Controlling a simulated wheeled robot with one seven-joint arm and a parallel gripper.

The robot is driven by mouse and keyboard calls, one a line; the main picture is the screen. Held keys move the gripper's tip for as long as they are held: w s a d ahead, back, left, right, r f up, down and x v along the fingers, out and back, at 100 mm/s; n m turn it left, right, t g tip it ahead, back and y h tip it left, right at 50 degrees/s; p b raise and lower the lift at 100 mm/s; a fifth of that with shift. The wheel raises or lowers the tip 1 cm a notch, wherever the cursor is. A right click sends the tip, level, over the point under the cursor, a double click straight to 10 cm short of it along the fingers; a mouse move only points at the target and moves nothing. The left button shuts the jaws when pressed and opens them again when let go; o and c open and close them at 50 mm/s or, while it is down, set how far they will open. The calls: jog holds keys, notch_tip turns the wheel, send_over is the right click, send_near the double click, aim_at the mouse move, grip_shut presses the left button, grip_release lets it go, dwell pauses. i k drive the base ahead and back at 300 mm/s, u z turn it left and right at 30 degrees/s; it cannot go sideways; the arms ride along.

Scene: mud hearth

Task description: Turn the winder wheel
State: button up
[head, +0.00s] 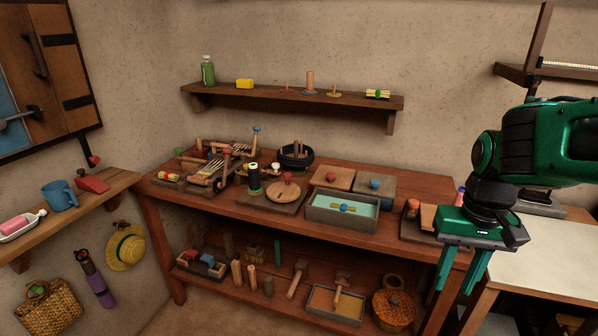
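A round flat wooden wheel (276,194) with a red knob (287,177) lies on a wooden base on the workbench, and looks like the winder wheel.
The workbench (418,187) also holds a grey tray (340,217) right of the wheel, a black ring-shaped bowl (296,160) behind, and wooden frames at left. A wall shelf (290,94) hangs above. A pale-topped table (545,262) stands at the right.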

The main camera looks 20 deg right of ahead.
aim_at(283, 192)
jog(key=i, duration=1)
